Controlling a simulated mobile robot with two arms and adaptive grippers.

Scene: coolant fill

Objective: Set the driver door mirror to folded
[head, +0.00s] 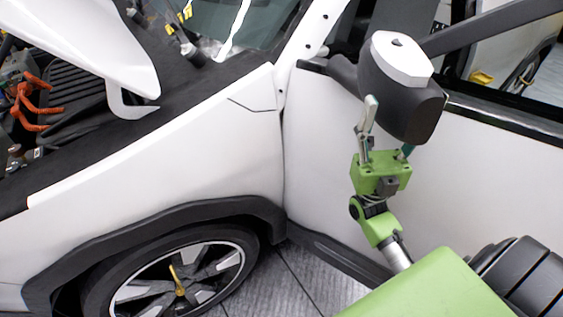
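The driver door mirror (402,85) is in the upper right of the head view, with a white cap and a black housing. It stands out from the white front door (345,135) on a dark mount (335,68) near the window corner. My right gripper (387,126) is green with grey fingers and is just below the mirror. Its fingers are spread apart. One finger rises beside the left side of the housing; the other is by the lower edge, its tip partly hidden. I cannot tell whether either finger touches the mirror. My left gripper is not in view.
The white fender (190,150) and front wheel (175,280) are at the left and bottom. The raised white hood (95,45) uncovers the engine bay with orange cables (30,100). The door window (510,65) is behind the mirror. Grey floor (285,285) shows below the door.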

